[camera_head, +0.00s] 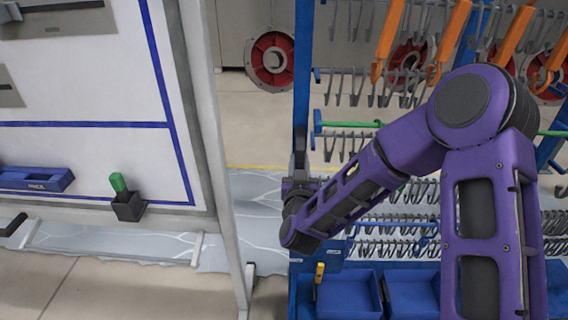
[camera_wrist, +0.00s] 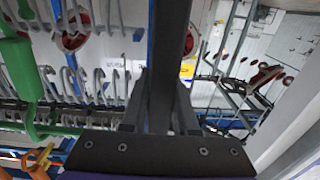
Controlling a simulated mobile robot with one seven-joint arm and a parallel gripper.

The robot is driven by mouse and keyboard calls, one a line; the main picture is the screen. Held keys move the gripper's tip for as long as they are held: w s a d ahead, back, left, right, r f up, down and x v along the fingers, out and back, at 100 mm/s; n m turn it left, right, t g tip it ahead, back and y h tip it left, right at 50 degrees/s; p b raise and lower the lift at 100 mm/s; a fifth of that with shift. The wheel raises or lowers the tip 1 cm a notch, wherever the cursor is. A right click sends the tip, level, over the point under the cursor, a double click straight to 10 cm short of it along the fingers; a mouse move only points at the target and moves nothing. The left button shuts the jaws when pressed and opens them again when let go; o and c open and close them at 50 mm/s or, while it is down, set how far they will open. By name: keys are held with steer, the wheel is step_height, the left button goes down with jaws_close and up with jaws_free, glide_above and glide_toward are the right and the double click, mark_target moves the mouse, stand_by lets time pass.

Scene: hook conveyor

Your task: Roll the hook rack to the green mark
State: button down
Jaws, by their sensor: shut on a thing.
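The hook rack has a blue upright post (camera_head: 303,70) at its left side and rows of grey hooks (camera_head: 345,88). Orange hooks hang on its upper rows, and a green rail (camera_head: 350,124) crosses it. My gripper (camera_head: 299,165) is at the left post, with its dark fingers shut on it. In the wrist view my gripper (camera_wrist: 160,105) shows in front of the upright, and rack hooks (camera_wrist: 72,82) and a green bar (camera_wrist: 22,70) fill the left side. My purple arm hides much of the rack's right part. I cannot make out a green mark on the floor.
A white board (camera_head: 80,85) with blue lines stands at the left; it carries a blue tray (camera_head: 36,179) and a black holder (camera_head: 128,206) with a green handle. Blue bins (camera_head: 348,295) sit low at the rack. A red wheel-like part (camera_head: 272,62) stands behind. Floor shows between board and rack.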

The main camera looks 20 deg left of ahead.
steer(key=w+d+b, duration=0.2)
steer(key=d, duration=0.8)
steer(key=shift+w+d, duration=0.15)
steer(key=shift+w, duration=0.1)
steer(key=c, duration=0.7)
jaws_free()
steer(key=shift+s, duration=0.1)
